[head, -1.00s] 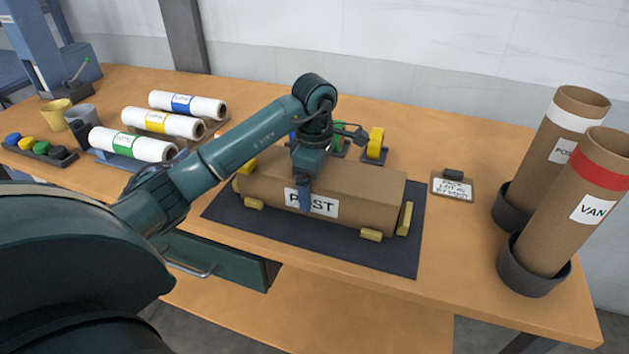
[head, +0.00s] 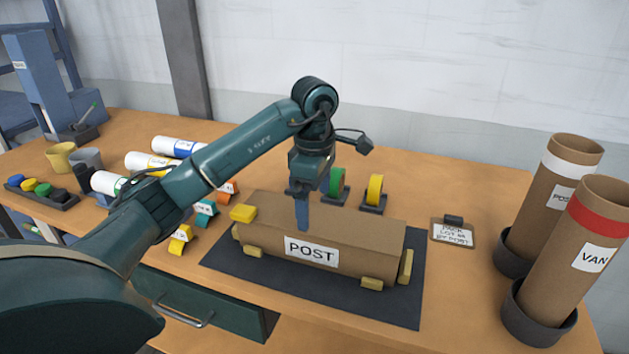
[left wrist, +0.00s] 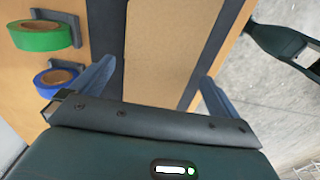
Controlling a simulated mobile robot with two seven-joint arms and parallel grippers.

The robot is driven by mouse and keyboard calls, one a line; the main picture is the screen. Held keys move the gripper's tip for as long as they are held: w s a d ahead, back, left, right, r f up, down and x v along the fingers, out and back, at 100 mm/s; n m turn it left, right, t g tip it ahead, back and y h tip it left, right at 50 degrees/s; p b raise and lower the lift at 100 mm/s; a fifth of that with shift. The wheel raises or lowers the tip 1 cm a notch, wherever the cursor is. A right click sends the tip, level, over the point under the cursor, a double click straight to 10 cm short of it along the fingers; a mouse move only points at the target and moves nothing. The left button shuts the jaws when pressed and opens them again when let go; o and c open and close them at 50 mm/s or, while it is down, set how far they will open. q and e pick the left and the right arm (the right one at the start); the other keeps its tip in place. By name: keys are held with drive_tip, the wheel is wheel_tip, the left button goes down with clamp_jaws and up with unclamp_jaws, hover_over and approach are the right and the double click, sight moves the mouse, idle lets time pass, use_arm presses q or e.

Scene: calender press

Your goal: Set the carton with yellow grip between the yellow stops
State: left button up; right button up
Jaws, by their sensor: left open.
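The brown carton (head: 345,235) with a POST label lies on the dark mat (head: 225,263). A yellow block (head: 243,213), which looks like its grip, shows at its upper left end. Small yellow stops stand around it: one at front left (head: 252,251), one at front right (head: 372,283), one at the right end (head: 405,266). The carton sits between the stops that show; its back side is hidden. My left gripper (head: 307,212) is open over the carton's top. In the left wrist view, its fingers (left wrist: 155,82) stand apart, with the carton (left wrist: 165,45) between and beyond them.
Tape rolls, green (head: 337,185) and yellow (head: 374,190), stand behind the carton. Label clipboard (head: 453,231) and tall VAN (head: 570,265) and POST (head: 555,190) tubes are at right. White rolls (head: 150,163) and cups (head: 60,157) are at left.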

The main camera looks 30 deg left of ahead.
use_arm(q)
wheel_tip(320, 180, up, 3)
drive_tip(key=shift+f, duration=0.1)
drive_tip(key=shift+r, duration=0.5)
use_arm(e)
drive_tip(key=shift+s+d+f, duration=0.15)
drive_tip(key=shift+d+f, duration=0.05)
drive_tip(key=shift+r, duration=0.15)
drive_tip(key=shift+a, duration=0.1)
